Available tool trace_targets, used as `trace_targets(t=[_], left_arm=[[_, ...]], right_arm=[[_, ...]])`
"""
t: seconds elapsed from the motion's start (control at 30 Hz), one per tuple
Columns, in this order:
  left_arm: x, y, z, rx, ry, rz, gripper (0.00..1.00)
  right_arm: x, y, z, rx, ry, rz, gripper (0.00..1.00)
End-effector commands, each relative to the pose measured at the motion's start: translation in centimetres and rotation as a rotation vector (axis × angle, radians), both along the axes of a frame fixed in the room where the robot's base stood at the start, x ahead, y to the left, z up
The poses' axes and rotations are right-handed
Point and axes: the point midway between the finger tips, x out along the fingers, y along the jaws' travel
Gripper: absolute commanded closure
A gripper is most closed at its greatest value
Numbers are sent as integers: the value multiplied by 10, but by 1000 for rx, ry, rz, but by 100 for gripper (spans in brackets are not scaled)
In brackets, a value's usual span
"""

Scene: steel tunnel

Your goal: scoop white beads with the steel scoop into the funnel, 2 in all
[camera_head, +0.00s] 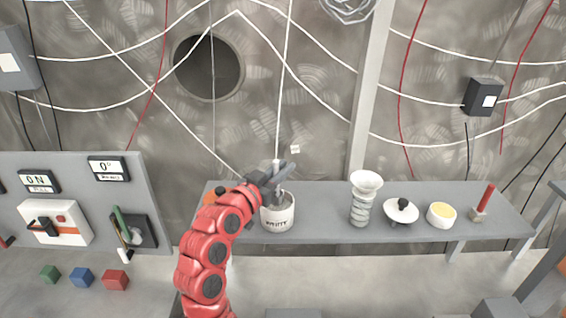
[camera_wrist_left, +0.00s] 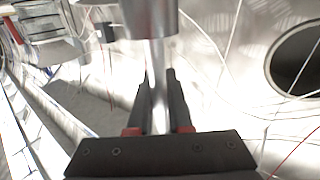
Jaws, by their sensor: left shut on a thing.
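My left gripper (camera_head: 286,176) is over the white pot (camera_head: 278,222) on the grey shelf. It is shut on the steel scoop, whose thin pale handle and grey metal end (camera_wrist_left: 150,14) show between and beyond the fingers (camera_wrist_left: 158,95) in the left wrist view. In the head view the scoop's lower part seems to be at the pot's mouth, partly hidden by the gripper. The pot has dark lettering, too small to read surely. The white funnel (camera_head: 366,181) stands upright on a greyish vessel to the right. No beads can be made out. My right gripper is not in view.
Right of the funnel on the shelf (camera_head: 330,199) are a white lid with a black knob (camera_head: 401,211), a bowl with yellow contents (camera_head: 441,214) and a red-handled tool (camera_head: 484,201). A switch panel (camera_head: 84,205) stands at left. Cables hang along the wall behind.

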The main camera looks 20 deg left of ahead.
Motion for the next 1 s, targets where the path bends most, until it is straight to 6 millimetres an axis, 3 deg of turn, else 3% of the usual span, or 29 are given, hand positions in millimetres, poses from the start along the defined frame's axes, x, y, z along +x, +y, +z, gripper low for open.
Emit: trace_targets(t=[0.3, 1.0], left_arm=[[0, 0, -26, -1, 3, 0, 100], [0, 0, 33, -2, -2, -1, 100]], right_arm=[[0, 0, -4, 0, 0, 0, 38], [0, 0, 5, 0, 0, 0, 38]])
